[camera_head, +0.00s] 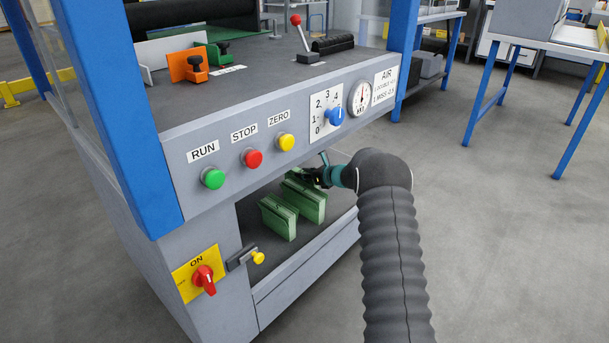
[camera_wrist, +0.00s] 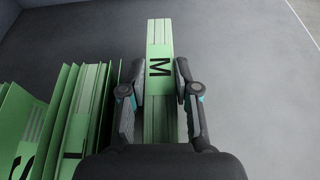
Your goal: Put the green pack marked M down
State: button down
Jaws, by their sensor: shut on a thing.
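The green pack marked M (camera_wrist: 159,67) stands on edge between the fingers of my gripper (camera_wrist: 160,85) in the wrist view. The black M on its top edge shows clearly. The gripper is shut on it, one finger on each side. In the head view my gripper (camera_head: 315,176) is inside the open bay under the machine's panel. A green pack (camera_head: 305,201) shows directly below it there. I cannot tell whether the pack's underside touches the shelf.
Several other green packs (camera_wrist: 75,112) stand to the left of the held one in the wrist view, close to the left finger. The grey floor of the bay (camera_wrist: 260,70) is clear on the right. The panel with buttons (camera_head: 253,158) overhangs the bay.

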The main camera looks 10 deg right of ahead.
jog(key=c, duration=0.8)
grip_release()
jog(key=shift+c, duration=0.2)
jog(key=shift+r+p, duration=0.2)
jog(key=shift+p, duration=0.1)
jog(key=v, duration=1.2)
jog(key=shift+p, duration=0.3)
jog(key=shift+f, duration=0.15)
